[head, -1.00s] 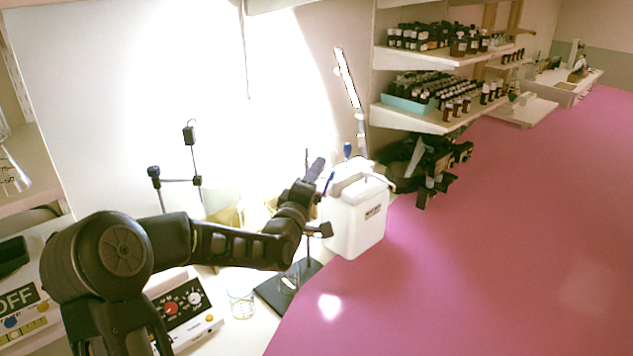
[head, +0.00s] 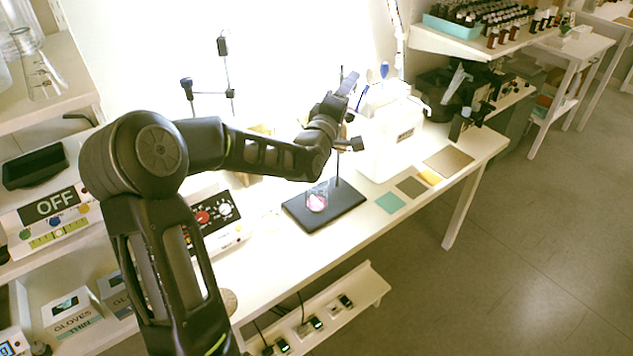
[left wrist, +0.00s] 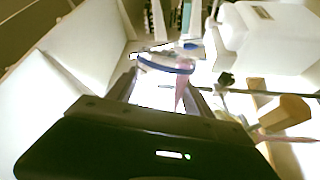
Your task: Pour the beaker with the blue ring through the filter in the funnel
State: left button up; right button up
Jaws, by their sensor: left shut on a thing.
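My left gripper (head: 343,92) is at the end of my raised arm, above and behind the black stand base (head: 330,204) in the head view. In the left wrist view, my left gripper (left wrist: 168,92) is shut on a clear beaker with a blue ring (left wrist: 163,64). The beaker looks tilted, and a pink streak shows at it; I cannot tell whether this is flowing liquid. A small glass vessel with pink contents (head: 317,201) stands on the stand base. The funnel and filter are not clearly visible, washed out or hidden by my arm. My right gripper is not in view.
A white canister (head: 392,140) stands right of the stand. A control box with dials (head: 215,215) is behind my arm. Coloured squares, one teal (head: 390,203), lie on the bench. A flask (head: 42,80) is on the left shelf. Open floor is at the right.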

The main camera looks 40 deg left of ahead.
pick_arm(q)
jog(key=shift+a+r+n, duration=0.2)
jog(key=shift+a+n, duration=0.05)
jog(key=shift+n, duration=0.05)
dwell(0.8)
jog(key=shift+s+a+f+n+b, duration=0.1)
jog(key=shift+a+f+n+b, duration=0.15)
jog(key=shift+n+b, duration=0.7)
dwell(2.7)
jog(key=shift+a+r+n+y+b, duration=0.1)
jog(key=shift+n+y+b, duration=0.35)
jog(key=shift+b, duration=0.25)
dwell(2.6)
